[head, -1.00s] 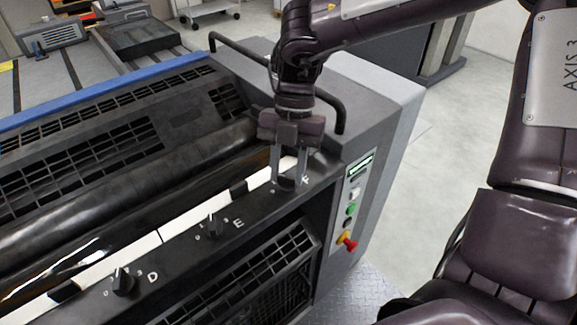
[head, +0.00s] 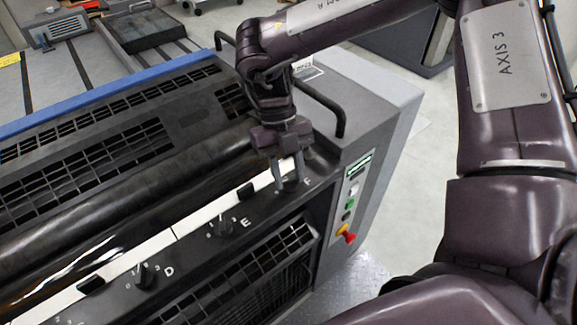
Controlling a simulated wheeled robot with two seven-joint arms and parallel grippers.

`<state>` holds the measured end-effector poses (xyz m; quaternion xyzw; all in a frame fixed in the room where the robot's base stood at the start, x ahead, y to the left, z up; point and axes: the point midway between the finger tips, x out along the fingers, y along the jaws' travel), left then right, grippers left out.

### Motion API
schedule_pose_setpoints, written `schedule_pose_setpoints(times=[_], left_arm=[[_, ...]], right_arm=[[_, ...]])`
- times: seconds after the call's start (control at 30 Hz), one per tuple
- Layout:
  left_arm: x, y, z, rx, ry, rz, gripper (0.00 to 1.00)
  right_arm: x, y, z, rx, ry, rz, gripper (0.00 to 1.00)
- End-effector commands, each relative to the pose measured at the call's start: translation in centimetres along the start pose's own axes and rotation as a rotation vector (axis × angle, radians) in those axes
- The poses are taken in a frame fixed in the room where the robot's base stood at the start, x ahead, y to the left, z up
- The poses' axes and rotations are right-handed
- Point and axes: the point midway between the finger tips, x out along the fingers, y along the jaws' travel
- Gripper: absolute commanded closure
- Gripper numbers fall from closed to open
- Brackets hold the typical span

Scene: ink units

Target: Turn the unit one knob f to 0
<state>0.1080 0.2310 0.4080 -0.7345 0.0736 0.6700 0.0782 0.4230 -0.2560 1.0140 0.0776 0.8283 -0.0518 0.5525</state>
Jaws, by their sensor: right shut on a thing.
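The ink unit (head: 330,215) is a dark machine with a black rail carrying knobs marked D, E and F. My right gripper (head: 288,180) points down at the F end of the rail and is shut on knob f (head: 290,187). The fingers hide most of that knob, so its pointer and scale cannot be read. Knob e (head: 224,226) and knob d (head: 144,276) stand free to the left along the rail. My left gripper is not in view.
A control panel with a green button (head: 349,203) and a red stop button (head: 348,237) is on the unit's right end. A black handrail (head: 318,100) stands close to my right gripper. Open floor (head: 405,175) lies to the right.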

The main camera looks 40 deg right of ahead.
Motion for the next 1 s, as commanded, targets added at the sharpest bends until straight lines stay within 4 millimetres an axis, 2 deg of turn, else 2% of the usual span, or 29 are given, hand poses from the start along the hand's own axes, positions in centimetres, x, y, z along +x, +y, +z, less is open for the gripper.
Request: schedule_pose_setpoints(times=[0.5,0.53,0.67,0.7,1.0], left_arm=[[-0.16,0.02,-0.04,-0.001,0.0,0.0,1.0],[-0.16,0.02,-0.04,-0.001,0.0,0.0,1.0],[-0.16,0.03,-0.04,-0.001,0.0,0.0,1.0],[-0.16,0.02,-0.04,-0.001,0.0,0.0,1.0],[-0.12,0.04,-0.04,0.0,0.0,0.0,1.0]], right_arm=[[-0.11,0.05,0.1,-0.019,-0.005,-0.007,0.9],[-0.11,0.05,0.1,-0.019,-0.005,-0.007,0.65],[-0.09,0.04,0.07,-0.019,-0.004,-0.007,0.48],[-0.07,0.04,0.06,-0.018,-0.004,-0.007,0.45],[-0.27,0.05,0.08,-0.018,-0.003,-0.007,0.45]])
